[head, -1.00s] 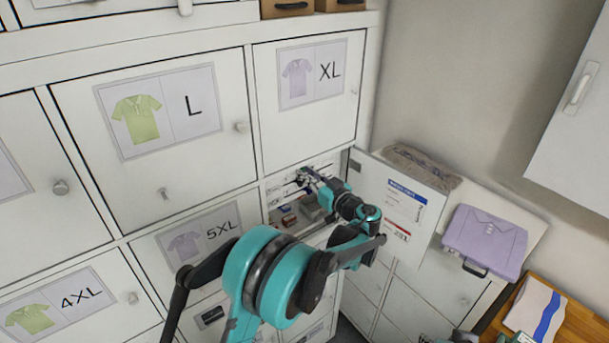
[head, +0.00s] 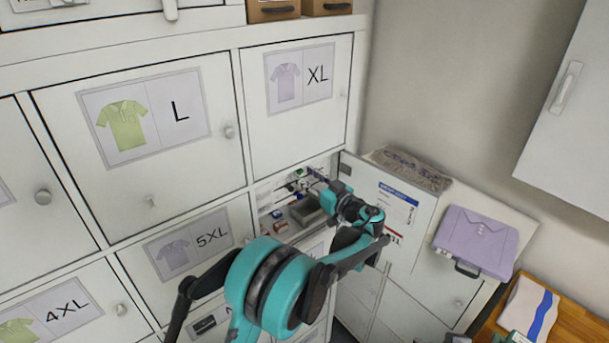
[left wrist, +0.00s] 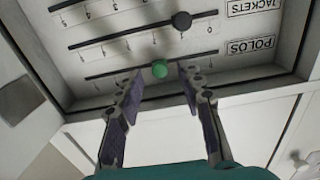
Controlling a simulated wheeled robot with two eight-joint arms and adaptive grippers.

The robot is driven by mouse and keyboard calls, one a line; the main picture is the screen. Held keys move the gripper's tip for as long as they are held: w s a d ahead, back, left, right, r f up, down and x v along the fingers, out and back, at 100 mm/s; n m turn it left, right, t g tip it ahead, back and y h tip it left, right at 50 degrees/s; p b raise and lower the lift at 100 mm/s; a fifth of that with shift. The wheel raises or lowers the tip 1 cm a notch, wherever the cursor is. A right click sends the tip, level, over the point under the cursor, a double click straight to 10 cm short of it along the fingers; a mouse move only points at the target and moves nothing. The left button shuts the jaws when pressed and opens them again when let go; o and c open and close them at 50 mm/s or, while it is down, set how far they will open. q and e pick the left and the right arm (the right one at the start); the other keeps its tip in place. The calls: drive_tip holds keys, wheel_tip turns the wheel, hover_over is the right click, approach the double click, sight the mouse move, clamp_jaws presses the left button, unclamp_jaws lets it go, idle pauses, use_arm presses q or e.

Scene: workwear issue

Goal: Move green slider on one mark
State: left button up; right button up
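The green slider (left wrist: 160,69) is a round green knob on the lower track of a white panel in the left wrist view, the track beside the POLOS label (left wrist: 250,47). It sits near the middle of that track. My left gripper (left wrist: 158,73) is open, with one finger on each side of the knob; I cannot tell whether either touches it. In the head view my left gripper (head: 322,182) reaches into the open compartment below the XL door. My right gripper does not show.
A black knob (left wrist: 182,20) sits on the neighbouring track by the JACKETS label (left wrist: 253,6). The compartment's open door (head: 392,205) stands to the right of my arm. A grey box (head: 305,211) lies inside the compartment. A lilac folded shirt (head: 475,240) is further right.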

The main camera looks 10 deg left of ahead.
use_arm(q)
drive_tip(key=v, duration=1)
drive_tip(key=shift+s+d, duration=0.25)
drive_tip(key=shift+d, duration=0.05)
drive_tip(key=shift+a, duration=0.1)
drive_tip(key=s+a+f+m+g+h+b, duration=0.4)
drive_tip(key=s+a+f+m+h+b, duration=0.15)
drive_tip(key=s+a+f+b, duration=0.75)
drive_tip(key=s+d+f+m+h+b, duration=0.2)
drive_tip(key=s+f+h+b, duration=0.2)
drive_tip(key=s+f, duration=0.5)
drive_tip(key=s+d+f+m+h+b, duration=0.2)
drive_tip(key=s+f+m+h+b, duration=0.1)
drive_tip(key=s+f+b, duration=0.5)
wheel_tip(320, 180, down, 5)
drive_tip(key=shift+s+r+h, duration=0.15)
drive_tip(key=shift+s+h, duration=0.7)
drive_tip(key=shift+s, duration=0.2)
drive_tip(key=shift+d, duration=0.1)
